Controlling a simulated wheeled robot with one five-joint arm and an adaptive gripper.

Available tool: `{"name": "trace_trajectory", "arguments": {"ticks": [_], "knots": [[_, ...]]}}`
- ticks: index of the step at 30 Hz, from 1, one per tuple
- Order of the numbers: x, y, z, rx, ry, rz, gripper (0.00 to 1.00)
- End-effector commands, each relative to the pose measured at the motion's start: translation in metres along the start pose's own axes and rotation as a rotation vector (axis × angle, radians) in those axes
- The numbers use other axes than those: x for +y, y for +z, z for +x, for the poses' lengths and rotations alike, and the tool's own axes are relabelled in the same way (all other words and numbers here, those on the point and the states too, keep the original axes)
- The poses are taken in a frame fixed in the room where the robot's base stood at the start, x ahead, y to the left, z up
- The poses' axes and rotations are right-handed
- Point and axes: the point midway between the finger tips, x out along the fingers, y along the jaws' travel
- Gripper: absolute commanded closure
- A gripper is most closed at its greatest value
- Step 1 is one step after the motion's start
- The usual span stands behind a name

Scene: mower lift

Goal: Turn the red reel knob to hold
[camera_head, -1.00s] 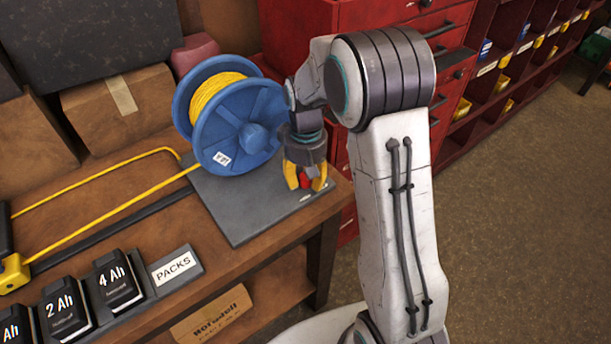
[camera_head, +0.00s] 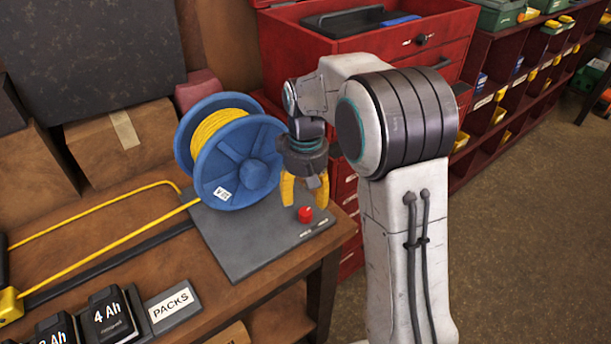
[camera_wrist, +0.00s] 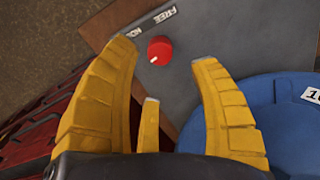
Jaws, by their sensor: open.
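The red reel knob (camera_head: 305,214) stands on the grey base plate (camera_head: 240,247) of the blue reel (camera_head: 238,170), near the plate's right corner. My gripper (camera_head: 304,196) is open and empty above the knob, its yellow fingers pointing down and clear of it. In the wrist view the knob (camera_wrist: 160,50) lies beyond the fingertips, roughly between the two outer fingers. A label strip beside it reads FREE and, partly legible, HOLD (camera_wrist: 145,22). A white mark shows on the knob's lower left edge in that view.
The reel holds yellow line and stands close to the left of my gripper. A red tool cabinet (camera_head: 375,45) stands behind my arm. Battery packs (camera_head: 110,318) and a PACKS sign (camera_head: 172,303) sit on the bench at front left.

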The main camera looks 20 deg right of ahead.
Motion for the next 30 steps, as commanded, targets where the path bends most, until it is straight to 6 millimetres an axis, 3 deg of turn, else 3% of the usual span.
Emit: {"name": "trace_trajectory", "arguments": {"ticks": [6,12,30], "knots": [[0.000,-0.001,-0.033,0.003,0.000,0.000,0.44],[0.000,0.000,-0.049,0.001,0.000,0.000,0.44],[0.000,0.000,-0.055,-0.001,0.000,0.000,0.44]]}}
